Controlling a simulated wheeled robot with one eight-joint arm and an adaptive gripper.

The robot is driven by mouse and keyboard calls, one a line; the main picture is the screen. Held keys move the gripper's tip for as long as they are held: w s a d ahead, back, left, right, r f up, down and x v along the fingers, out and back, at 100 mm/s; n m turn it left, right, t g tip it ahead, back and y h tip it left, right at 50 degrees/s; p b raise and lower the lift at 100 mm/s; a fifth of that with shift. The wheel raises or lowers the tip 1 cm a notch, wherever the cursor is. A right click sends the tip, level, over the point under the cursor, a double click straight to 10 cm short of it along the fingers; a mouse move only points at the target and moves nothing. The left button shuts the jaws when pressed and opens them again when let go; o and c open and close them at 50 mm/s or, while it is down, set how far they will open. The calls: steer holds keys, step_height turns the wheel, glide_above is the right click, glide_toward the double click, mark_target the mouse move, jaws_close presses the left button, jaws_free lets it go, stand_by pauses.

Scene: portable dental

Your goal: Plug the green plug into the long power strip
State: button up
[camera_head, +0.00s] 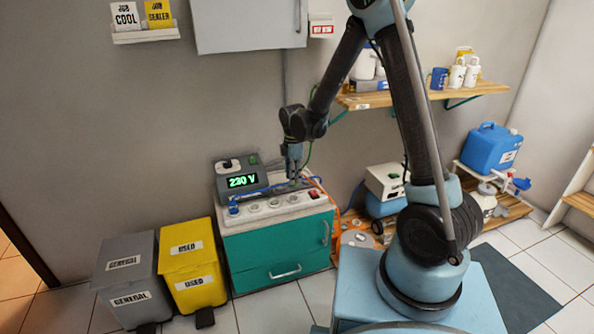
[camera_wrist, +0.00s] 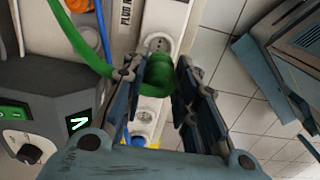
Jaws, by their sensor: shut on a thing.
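The green plug (camera_wrist: 158,78) with its green cable (camera_wrist: 78,38) is between the fingers of my gripper (camera_wrist: 155,95) in the wrist view. My gripper is shut on it. The long white power strip (camera_head: 268,211) lies along the front of the cabinet top. In the wrist view, the strip (camera_wrist: 168,16) runs under the plug, with one socket (camera_wrist: 158,44) just beyond it and another nearer. In the head view my gripper (camera_head: 294,178) points down over the right half of the strip. The plug's prongs are hidden; I cannot tell whether it touches a socket.
A blue plug (camera_head: 233,207) sits at the strip's left end, and a red switch (camera_head: 314,194) at its right end. A 230 V display unit (camera_head: 240,177) stands behind. The strip is on a teal cabinet (camera_head: 270,250). Yellow (camera_head: 192,262) and grey bins stand left.

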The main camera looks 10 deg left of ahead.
steer(key=shift+s+a+f, duration=0.1)
steer(key=shift+a+f, duration=0.1)
steer(key=shift+a, duration=0.15)
steer(key=shift+f, duration=0.3)
steer(key=shift+d+f, duration=0.15)
steer(key=shift+f, duration=2.35)
steer(key=shift+f, duration=0.85)
steer(key=o, duration=1.2)
steer(key=shift+c, duration=0.2)
